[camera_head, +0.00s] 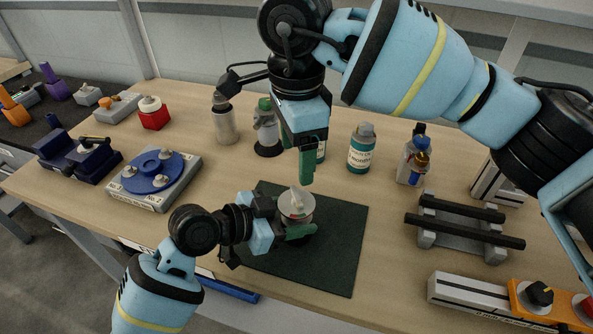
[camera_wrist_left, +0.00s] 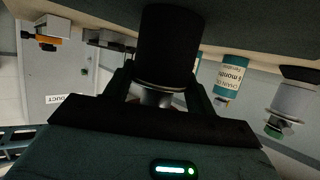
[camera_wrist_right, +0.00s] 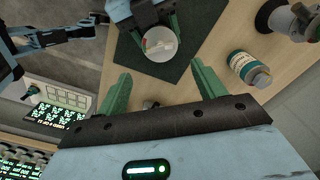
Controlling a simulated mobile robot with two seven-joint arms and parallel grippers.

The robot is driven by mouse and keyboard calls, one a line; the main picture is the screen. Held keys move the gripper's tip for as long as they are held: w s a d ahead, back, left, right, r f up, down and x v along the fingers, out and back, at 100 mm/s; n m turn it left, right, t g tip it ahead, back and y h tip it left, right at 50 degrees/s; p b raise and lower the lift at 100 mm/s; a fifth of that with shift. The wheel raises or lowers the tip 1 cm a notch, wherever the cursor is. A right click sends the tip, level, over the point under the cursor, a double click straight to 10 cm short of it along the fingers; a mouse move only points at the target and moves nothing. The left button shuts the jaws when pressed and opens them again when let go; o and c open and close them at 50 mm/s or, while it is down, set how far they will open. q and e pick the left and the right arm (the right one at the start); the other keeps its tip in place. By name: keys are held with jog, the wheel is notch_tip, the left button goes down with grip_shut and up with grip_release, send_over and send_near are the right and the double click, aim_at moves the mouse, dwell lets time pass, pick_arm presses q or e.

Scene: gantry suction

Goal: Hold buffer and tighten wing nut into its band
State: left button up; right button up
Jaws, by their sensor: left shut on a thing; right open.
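The buffer (camera_head: 296,213) is a pale-topped cylinder standing on a dark mat. A whitish wing nut (camera_head: 297,197) sits on its top; its exact angle against any band is too small to read. My left gripper (camera_head: 288,229) is shut around the buffer from the left. In the left wrist view a dark cylindrical body (camera_wrist_left: 165,50) sits between its fingers. My right gripper (camera_head: 307,165) hangs above and beyond the buffer, fingers pointing down. In the right wrist view its green fingers (camera_wrist_right: 157,82) are apart and empty, with the buffer top (camera_wrist_right: 159,43) ahead of them.
The dark mat (camera_head: 340,240) has free room. A blue-disc fixture (camera_head: 153,174) is left; a cradle with black bars (camera_head: 462,240) is right. An orange-and-grey device (camera_head: 530,300) lies front right.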

notch_tip(320, 180, up, 3)
jog(key=shift+r, duration=0.1)
dwell(0.3)
pick_arm(q)
jog(key=o, duration=1.6)
jog(key=shift+o, duration=0.2)
jog(key=v, duration=1.2)
jog(key=shift+r, duration=0.1)
